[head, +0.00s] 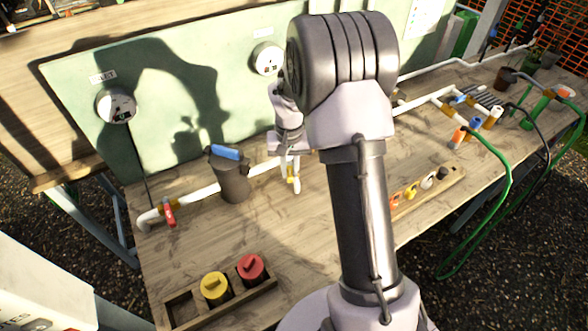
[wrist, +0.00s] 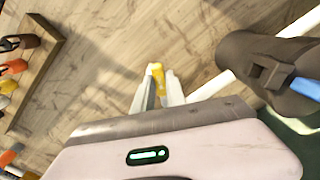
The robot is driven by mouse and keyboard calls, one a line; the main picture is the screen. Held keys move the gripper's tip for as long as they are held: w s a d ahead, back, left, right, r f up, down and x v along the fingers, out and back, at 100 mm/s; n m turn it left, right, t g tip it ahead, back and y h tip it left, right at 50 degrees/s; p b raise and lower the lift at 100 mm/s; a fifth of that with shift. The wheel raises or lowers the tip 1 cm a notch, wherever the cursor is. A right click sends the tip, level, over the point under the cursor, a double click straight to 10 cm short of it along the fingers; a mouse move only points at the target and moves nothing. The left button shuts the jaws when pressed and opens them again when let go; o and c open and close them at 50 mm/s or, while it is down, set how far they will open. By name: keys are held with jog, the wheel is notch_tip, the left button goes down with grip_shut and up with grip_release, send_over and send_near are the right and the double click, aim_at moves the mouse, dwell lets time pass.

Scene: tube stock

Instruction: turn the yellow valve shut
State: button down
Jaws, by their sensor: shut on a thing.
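The yellow valve shows as a small yellow handle (head: 293,174) on the white pipe near the middle of the bench in the head view, mostly hidden by my fingers. In the wrist view its yellow handle (wrist: 157,74) stands out between the fingertips. My gripper (head: 291,178) points down at the pipe, shut on the yellow handle. In the wrist view both pale fingers (wrist: 159,92) lie on either side of it. The valve body and the handle's exact angle to the pipe are hidden.
A dark canister with a blue top (head: 232,178) stands close left of my gripper. A red-handled valve (head: 169,211) is on the pipe's left end. A wooden tray (head: 180,312) holds yellow and red knobs in front. A rack (head: 443,194) with coloured pieces lies right. A green board with gauges stands behind.

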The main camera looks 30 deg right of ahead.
jog(key=shift+w+a+m+b, duration=0.45)
jog(key=shift+w+m, duration=0.25)
jog(key=shift+m, duration=1.35)
jog(key=shift+w+a+m+b, duration=0.4)
jog(key=shift+w+m, duration=0.25)
jog(key=shift+m, duration=1.35)
jog(key=shift+w+a+m+b, duration=0.45)
jog(key=shift+w+m, duration=0.25)
jog(key=shift+m, duration=1.35)
jog(key=shift+r, duration=0.1)
jog(key=c, duration=1.4)
grip_release()
jog(key=shift+o, duration=0.2)
notch_tip(320, 180, up, 17)
jog(key=p, duration=0.5)
jog(key=shift+r, duration=0.15)
